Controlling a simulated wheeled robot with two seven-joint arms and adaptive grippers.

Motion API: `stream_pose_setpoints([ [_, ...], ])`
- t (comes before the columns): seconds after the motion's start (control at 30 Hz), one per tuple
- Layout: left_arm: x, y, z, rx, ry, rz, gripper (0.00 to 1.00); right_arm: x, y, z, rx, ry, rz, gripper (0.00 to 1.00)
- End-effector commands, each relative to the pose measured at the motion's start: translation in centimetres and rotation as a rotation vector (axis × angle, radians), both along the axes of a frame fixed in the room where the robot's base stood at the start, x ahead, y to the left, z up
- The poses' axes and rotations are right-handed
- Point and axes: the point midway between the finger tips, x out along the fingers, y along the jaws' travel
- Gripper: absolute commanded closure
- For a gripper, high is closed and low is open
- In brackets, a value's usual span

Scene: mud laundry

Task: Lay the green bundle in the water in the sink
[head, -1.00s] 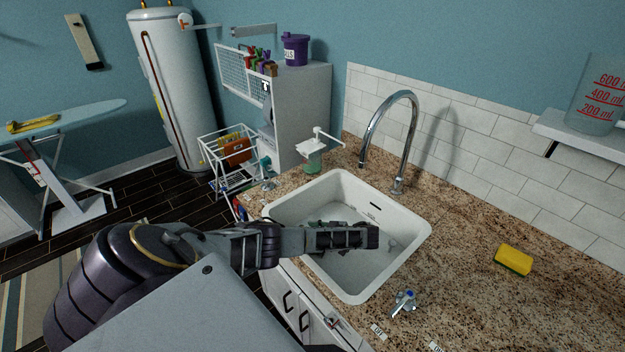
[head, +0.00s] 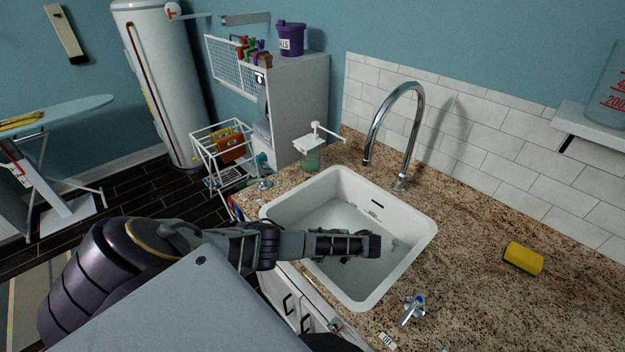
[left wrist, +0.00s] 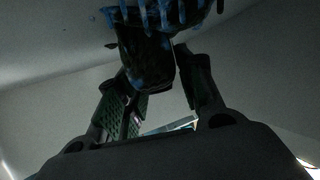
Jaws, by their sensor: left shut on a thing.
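The white sink (head: 349,290) is set in the granite counter, and my left gripper (head: 372,246) reaches in from the left over its basin. In the left wrist view my left gripper (left wrist: 165,95) is shut on a dark bundle (left wrist: 147,62), which hangs between the fingers. Its green is hard to make out in the shade, and blue streaks and drops show at its far end. In the head view the hand hides most of the bundle. I cannot tell whether it touches the water. My right gripper is not in view.
A tall curved faucet (head: 411,130) stands behind the sink. A soap dispenser (head: 312,155) is at its back left corner. A yellow sponge (head: 523,258) lies on clear counter to the right.

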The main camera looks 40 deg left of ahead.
Motion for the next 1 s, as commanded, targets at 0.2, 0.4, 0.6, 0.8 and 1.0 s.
stream_pose_setpoints([
  [0.2,0.0,0.0,-0.2,0.000,0.000,0.001,0.90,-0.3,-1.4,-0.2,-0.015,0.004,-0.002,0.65],
  [0.4,0.0,0.0,-0.2,0.000,0.000,0.000,0.41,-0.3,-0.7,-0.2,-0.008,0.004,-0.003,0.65],
  [0.6,0.0,0.0,-0.2,0.000,0.000,0.000,0.41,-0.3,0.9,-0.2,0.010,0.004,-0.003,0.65],
  [0.8,0.0,0.1,-0.1,0.000,-0.001,0.000,0.41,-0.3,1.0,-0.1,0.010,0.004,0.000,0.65],
  [1.0,0.2,-0.6,0.3,-0.001,-0.001,-0.001,0.41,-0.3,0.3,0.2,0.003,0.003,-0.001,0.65],
])
